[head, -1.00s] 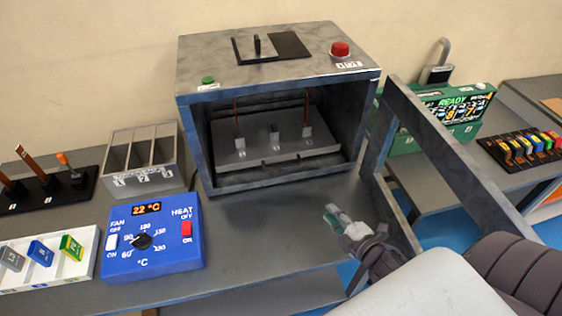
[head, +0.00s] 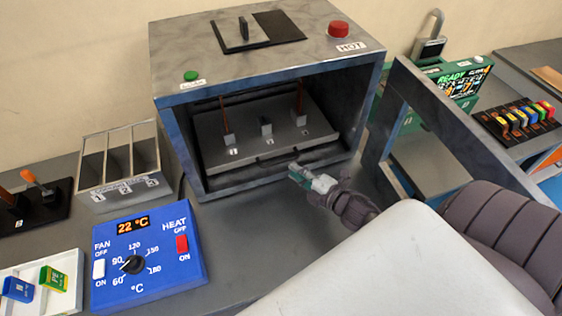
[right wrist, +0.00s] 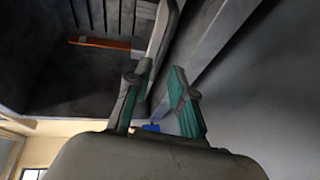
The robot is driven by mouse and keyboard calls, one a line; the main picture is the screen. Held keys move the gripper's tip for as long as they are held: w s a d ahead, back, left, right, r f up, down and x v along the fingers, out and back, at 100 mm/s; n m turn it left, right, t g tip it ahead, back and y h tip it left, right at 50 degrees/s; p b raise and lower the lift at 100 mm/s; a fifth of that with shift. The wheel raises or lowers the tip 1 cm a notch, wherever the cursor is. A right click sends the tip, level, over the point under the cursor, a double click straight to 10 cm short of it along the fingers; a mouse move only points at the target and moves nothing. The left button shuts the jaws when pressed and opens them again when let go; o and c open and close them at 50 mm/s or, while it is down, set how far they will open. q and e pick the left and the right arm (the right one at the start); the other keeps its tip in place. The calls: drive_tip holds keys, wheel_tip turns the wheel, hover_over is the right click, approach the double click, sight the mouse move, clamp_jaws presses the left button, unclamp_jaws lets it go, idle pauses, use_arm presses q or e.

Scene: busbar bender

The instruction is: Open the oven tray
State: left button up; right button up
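The oven (head: 170,130) is a grey metal box with its front open. Its door (head: 465,140) stands swung out to the right. The grey oven tray (head: 248,128) lies inside on the oven floor. It carries three numbered holders, with thin copper-coloured bars at the outer two. My right gripper (head: 296,172) is in front of the oven mouth, near the tray's front edge at the lower right. My left gripper is not in view.
A blue control box (head: 150,262) showing 22 °C stands front left, beside a three-slot grey rack (head: 120,195). A green device (head: 455,85) stands behind the open door. The bench (head: 245,235) before the oven is mostly clear.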

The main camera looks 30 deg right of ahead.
sight(281, 161)
drive_tip(key=b+x, duration=0.1)
drive_tip(key=x, duration=0.3)
drive_tip(key=shift+w+f, duration=0.1)
drive_tip(key=shift+f, duration=0.1)
drive_tip(key=shift+x, duration=1.2)
drive_tip(key=shift+w, duration=0.25)
drive_tip(key=shift+r, duration=0.1)
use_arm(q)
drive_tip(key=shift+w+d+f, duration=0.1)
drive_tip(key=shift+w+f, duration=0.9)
use_arm(e)
clamp_jaws()
